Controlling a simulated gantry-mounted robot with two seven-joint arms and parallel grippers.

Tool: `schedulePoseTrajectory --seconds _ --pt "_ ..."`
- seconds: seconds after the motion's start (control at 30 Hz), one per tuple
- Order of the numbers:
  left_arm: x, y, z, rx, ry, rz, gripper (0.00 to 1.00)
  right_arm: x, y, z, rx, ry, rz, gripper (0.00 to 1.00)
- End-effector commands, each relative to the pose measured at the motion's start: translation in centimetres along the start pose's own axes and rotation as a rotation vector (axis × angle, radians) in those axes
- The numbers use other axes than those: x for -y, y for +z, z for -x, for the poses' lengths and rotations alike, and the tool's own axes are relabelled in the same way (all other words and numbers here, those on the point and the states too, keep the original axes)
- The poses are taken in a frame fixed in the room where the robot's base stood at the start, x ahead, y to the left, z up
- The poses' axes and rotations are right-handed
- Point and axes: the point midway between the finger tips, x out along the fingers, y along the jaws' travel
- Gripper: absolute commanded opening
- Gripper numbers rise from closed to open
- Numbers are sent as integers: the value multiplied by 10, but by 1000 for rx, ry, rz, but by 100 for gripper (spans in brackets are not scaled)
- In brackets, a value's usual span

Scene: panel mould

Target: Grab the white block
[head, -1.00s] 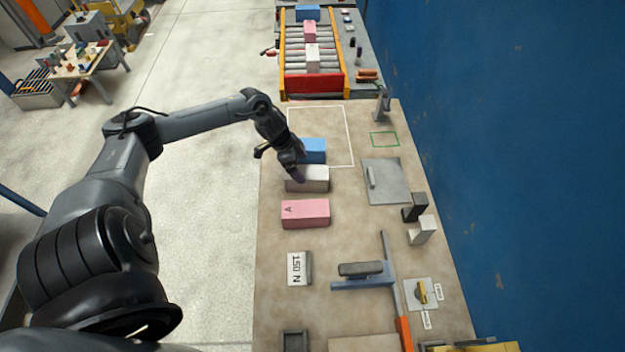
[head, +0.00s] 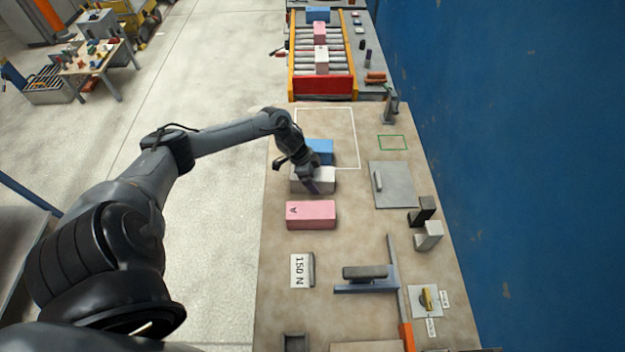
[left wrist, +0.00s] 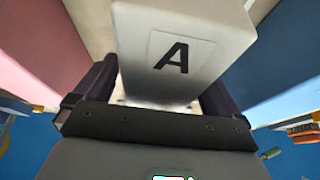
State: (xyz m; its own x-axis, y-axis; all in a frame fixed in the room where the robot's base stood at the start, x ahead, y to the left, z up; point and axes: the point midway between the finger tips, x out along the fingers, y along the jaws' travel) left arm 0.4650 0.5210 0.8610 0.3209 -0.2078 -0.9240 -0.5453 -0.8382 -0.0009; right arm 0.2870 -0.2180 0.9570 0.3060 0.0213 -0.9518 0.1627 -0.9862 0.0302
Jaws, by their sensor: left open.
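The white block (head: 312,180) lies on the table between a blue block (head: 320,150) and a pink block (head: 311,215). My left gripper (head: 314,184) is over the white block, coming from above and behind it. In the left wrist view the white block (left wrist: 185,50) shows a black letter A and sits between the two open fingers, one on each side. Gaps seem to remain beside the block; whether a finger touches it I cannot tell. The pink block (left wrist: 40,50) and the blue block (left wrist: 285,75) show at the sides. My right gripper is not in view.
A conveyor (head: 321,85) with blocks stands behind the table. A grey plate (head: 392,186), a black block (head: 426,208) and a small white piece (head: 430,236) lie to the right. A blue wall (head: 530,180) bounds the right.

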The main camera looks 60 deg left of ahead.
Motion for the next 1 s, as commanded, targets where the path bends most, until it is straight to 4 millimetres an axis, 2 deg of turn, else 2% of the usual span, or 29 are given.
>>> schedulePoseTrajectory --seconds 0.93,1.0 --pt "0 2 -4 0 0 0 98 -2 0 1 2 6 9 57" --pt "0 2 -4 0 0 0 87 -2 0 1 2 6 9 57"
